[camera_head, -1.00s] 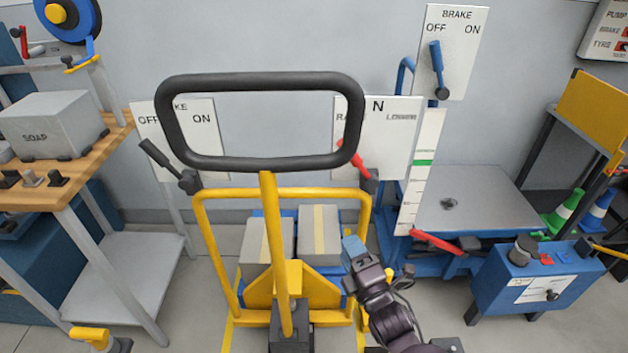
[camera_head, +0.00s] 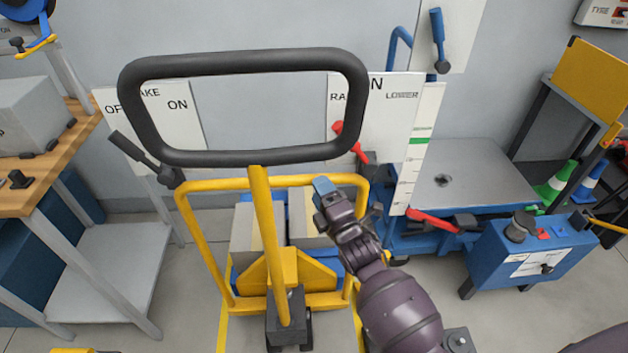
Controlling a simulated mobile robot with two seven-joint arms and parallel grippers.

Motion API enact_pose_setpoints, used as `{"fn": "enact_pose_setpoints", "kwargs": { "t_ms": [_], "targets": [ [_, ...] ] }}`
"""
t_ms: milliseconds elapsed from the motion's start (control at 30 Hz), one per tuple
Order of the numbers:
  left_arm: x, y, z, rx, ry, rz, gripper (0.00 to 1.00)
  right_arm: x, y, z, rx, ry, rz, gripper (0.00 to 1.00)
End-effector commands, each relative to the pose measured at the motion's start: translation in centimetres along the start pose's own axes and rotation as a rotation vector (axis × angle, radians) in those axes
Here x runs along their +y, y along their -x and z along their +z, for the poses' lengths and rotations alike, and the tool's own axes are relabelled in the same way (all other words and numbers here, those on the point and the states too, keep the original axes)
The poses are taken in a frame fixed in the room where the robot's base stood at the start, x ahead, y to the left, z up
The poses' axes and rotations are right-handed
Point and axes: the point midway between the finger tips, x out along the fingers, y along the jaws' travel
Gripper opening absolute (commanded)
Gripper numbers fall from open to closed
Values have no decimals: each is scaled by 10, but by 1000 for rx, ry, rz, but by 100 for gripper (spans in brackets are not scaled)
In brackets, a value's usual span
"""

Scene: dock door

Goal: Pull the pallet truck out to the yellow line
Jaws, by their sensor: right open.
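The yellow pallet truck (camera_head: 283,271) stands in front of me, with a black loop handle (camera_head: 243,63) on a yellow pole (camera_head: 264,210). Grey boxes with yellow stripes sit behind its yellow frame, partly hidden. A yellow line (camera_head: 222,330) shows on the floor by the truck's left side, and another strip by its right. My right gripper (camera_head: 325,188) is open and empty, below the handle's lower right bar and apart from it, in front of the right box. My left gripper is not in view.
A brake board (camera_head: 180,135) with a black lever stands at the left, beside a workbench (camera_head: 60,160). At the right are a board with a red lever (camera_head: 350,142), a blue lift table (camera_head: 470,185) and a blue control box (camera_head: 535,255).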

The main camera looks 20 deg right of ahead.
Motion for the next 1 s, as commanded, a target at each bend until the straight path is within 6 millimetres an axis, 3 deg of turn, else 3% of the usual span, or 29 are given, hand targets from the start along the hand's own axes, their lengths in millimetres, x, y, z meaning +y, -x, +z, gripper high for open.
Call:
{"fn": "enact_pose_setpoints", "kwargs": {
  "t_ms": [300, 667, 1000],
  "targets": [
    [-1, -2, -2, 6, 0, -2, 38, -1, -32, 0, 0, 0, -1, 55],
    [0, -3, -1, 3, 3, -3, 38, 0, -36, 0, 0, 0, -1, 55],
    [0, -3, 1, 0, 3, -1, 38, 0, -35, 0, 0, 0, -1, 4]
  ]
}}
